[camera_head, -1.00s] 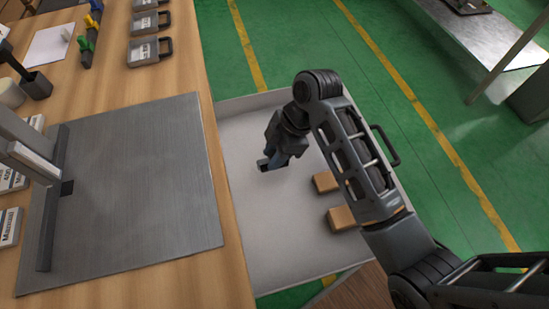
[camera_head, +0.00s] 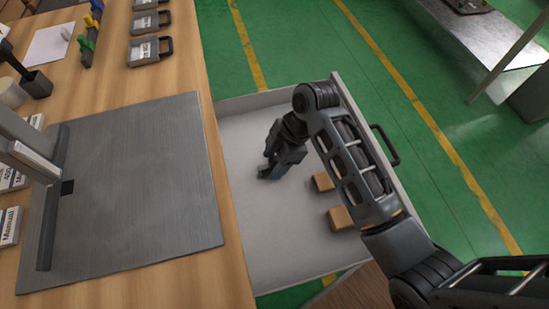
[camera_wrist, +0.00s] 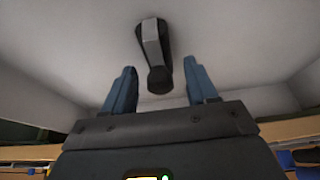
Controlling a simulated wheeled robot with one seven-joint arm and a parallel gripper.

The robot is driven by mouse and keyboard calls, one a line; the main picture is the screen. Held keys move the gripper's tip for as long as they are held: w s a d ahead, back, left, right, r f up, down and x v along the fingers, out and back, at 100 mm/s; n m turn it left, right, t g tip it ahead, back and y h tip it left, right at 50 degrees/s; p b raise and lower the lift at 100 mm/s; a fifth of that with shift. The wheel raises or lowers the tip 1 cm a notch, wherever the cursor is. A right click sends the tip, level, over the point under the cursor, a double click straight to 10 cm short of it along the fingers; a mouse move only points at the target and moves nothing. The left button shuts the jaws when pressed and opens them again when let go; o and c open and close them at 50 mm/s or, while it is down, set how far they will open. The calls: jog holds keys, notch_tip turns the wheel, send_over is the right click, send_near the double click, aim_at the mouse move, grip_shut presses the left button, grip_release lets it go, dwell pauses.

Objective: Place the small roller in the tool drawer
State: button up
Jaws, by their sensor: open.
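The tool drawer (camera_head: 240,222) is pulled out beside the bench, with a pale bare floor. My gripper (camera_head: 270,172) is inside the drawer area, pointing down near its left-middle part. In the wrist view my two blue fingers (camera_wrist: 160,72) stand apart. A dark object with a grey face, apparently the small roller (camera_wrist: 152,40), lies against the pale drawer surface between and just beyond the fingertips. The fingers show a gap on both sides of it. In the head view my gripper mostly hides it, so its exact contact with the floor cannot be told.
Two wooden blocks (camera_head: 341,217) lie in the drawer to the right of my gripper, close to my forearm. The drawer's front wall with its handle (camera_head: 386,146) is at the right. The bench with a grey metal plate (camera_head: 140,190) borders the drawer on the left.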

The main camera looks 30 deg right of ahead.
jog(key=v, duration=1.2)
jog(key=shift+p, duration=0.35)
jog(key=s+a+f+m+t+h, duration=0.1)
jog(key=s+a+f+m+t, duration=0.2)
jog(key=s+m, duration=0.25)
jog(key=s+a+f+m+t+h, duration=0.1)
jog(key=s+a+f+m+t, duration=0.25)
jog(key=s, duration=0.35)
jog(key=s+d+r+m+t+h, duration=0.1)
jog(key=s+r+m+t, duration=0.1)
jog(key=s+r, duration=0.6)
jog(key=s+d+r+m+t+h, duration=0.1)
jog(key=s+d+r+m+t, duration=0.1)
jog(key=s+r+t, duration=0.3)
jog(key=s+r+m, duration=0.1)
jog(key=s+r, duration=0.2)
jog(key=r, duration=0.1)
jog(key=shift+d+r, duration=0.25)
jog(key=shift+s, duration=0.1)
